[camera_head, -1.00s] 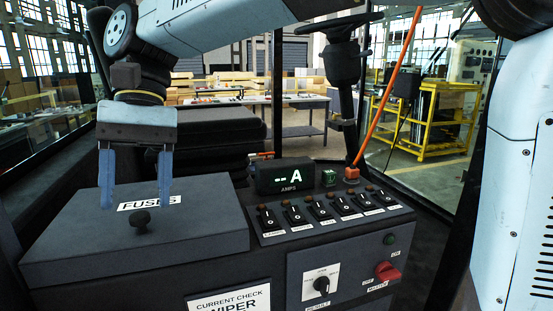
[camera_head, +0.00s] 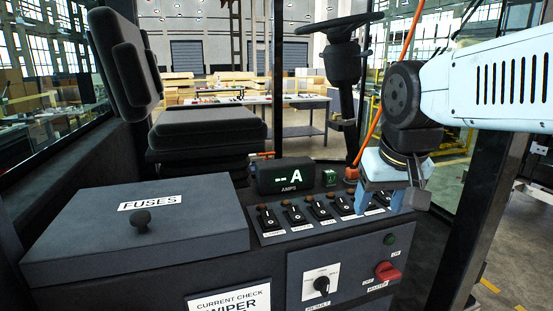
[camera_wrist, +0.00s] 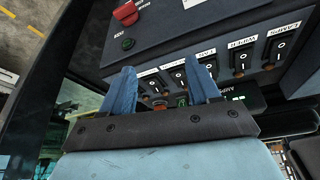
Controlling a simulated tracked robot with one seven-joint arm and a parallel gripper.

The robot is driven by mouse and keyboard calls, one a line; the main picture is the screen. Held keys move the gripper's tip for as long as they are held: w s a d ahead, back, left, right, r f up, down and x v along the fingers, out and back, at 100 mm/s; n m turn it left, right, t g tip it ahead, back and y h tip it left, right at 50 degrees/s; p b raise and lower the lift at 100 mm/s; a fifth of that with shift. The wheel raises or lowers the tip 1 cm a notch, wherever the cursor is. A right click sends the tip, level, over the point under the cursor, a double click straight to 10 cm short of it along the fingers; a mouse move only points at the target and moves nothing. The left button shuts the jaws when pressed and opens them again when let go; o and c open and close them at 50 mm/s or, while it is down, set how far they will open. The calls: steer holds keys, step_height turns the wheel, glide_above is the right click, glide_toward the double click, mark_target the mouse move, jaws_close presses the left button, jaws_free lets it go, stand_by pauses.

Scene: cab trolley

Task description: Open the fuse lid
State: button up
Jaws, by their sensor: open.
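The fuse lid (camera_head: 190,228) is a dark grey flat cover labelled FUSES at the left of the console in the head view. It lies closed. A black knob (camera_head: 141,219) stands near its front edge. My gripper (camera_head: 379,204) has blue fingers and is at the right end of the switch row, well to the right of the lid. It is open and empty. In the wrist view my gripper (camera_wrist: 163,88) points toward the switch panel, its fingers apart. The lid does not show in the wrist view.
Several rocker switches (camera_head: 295,215) line the console, with an AMPS display (camera_head: 287,177) behind them. A red master switch (camera_head: 387,271) and a rotary knob (camera_head: 321,284) are on the front face. A seat (camera_head: 207,130) and steering wheel (camera_head: 325,22) stand behind. The space above the lid is clear.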

steer(key=s+d+f+t, duration=0.1)
steer(key=s+d+f, duration=0.1)
steer(key=d, duration=0.4)
steer(key=w+a+r+n+g, duration=0.1)
steer(key=w+a+r+n, duration=0.1)
steer(key=w+a+r, duration=0.3)
steer(key=w+a+r+n, duration=0.1)
steer(key=a+r, duration=0.2)
steer(key=a, duration=0.4)
step_height(320, 180, up, 8)
steer(key=n+g, duration=0.4)
steer(key=n, duration=0.5)
glide_above(139, 214)
step_height(139, 214, down, 13)
steer(key=shift+f, duration=0.15)
steer(key=shift+c, duration=0.4)
jaws_close()
